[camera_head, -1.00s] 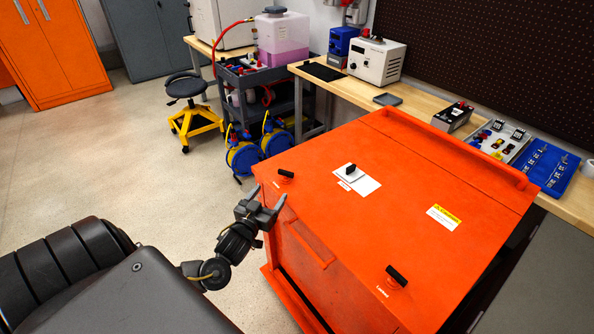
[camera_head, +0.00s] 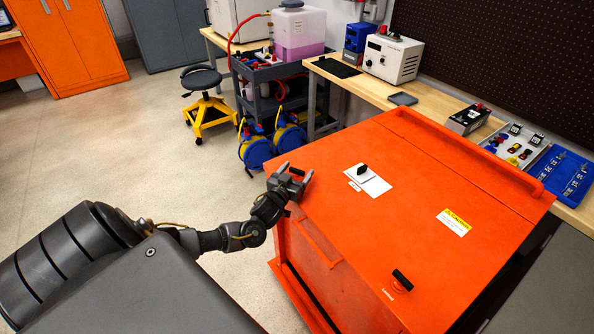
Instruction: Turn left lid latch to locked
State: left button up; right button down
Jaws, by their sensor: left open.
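The orange pack lid (camera_head: 400,205) fills the right half of the head view. The left lid latch, which stood at the lid's far left corner, is now hidden behind my left gripper (camera_head: 293,172). This gripper is open, with its two fingers apart over that corner. Whether it touches the latch I cannot tell. A second black latch (camera_head: 402,280) sits at the near edge of the lid, with a label beside it. A black knob (camera_head: 362,170) stands on a white plate in the lid's middle. My right gripper is not in view.
A workbench (camera_head: 440,97) with instruments runs behind the pack. A grey cart (camera_head: 270,85) with a pink-liquid tank and a yellow-based stool (camera_head: 205,110) stand at the back. The floor (camera_head: 120,150) on the left is clear.

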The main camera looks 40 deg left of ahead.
pick_arm(q)
jog(key=shift+w, duration=0.2)
jog(key=c, duration=1)
jog(key=shift+a+h, duration=0.1)
jog(key=shift+h, duration=0.2)
jog(key=m+h+b, duration=0.2)
jog(key=m+h, duration=0.1)
jog(key=h, duration=0.2)
jog(key=shift+f+m+b, duration=0.15)
jog(key=shift+m+b, duration=0.2)
jog(key=shift+m, duration=0.05)
jog(key=shift+m+h+b, duration=0.75)
jog(key=shift+m+h, duration=0.35)
jog(key=shift+h, duration=0.7)
